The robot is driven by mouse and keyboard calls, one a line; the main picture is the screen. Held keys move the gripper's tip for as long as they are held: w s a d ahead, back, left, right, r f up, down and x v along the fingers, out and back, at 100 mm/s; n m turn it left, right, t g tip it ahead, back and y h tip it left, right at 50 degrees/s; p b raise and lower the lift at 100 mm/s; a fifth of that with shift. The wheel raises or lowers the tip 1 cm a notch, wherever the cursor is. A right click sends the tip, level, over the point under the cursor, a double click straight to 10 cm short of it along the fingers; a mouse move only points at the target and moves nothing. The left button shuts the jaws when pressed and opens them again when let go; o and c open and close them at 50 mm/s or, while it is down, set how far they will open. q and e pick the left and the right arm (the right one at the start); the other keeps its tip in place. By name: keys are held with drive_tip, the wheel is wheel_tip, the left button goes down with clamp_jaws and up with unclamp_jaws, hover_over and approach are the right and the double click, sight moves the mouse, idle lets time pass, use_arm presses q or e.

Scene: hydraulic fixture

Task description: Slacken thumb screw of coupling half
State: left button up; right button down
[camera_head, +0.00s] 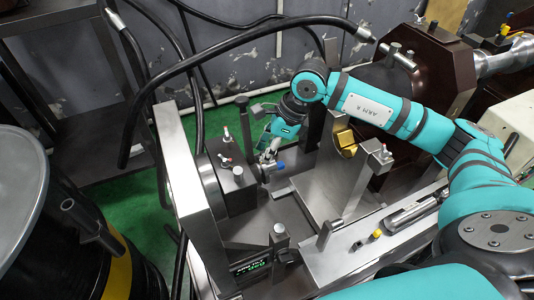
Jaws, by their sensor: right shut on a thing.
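A small blue part (281,165) shows just right of the fingertips. My left gripper is not in view.
Upright metal plates (318,190) and a brass-coloured part (345,140) stand right of the gripper. Black hoses (200,60) arch above the fixture at left. A drum (20,190) stands at far left.

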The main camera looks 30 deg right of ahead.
drive_tip(key=shift+w+n+b, duration=0.1)
drive_tip(key=shift+n+b, duration=0.2)
drive_tip(key=shift+n, duration=0.4)
drive_tip(key=shift+r, duration=0.1)
drive_tip(key=c, duration=1.2)
unclamp_jaws()
drive_tip(key=v, duration=1.2)
drive_tip(key=shift+w+d, duration=0.2)
drive_tip(key=shift+d, duration=0.05)
drive_tip(key=shift+g, duration=0.3)
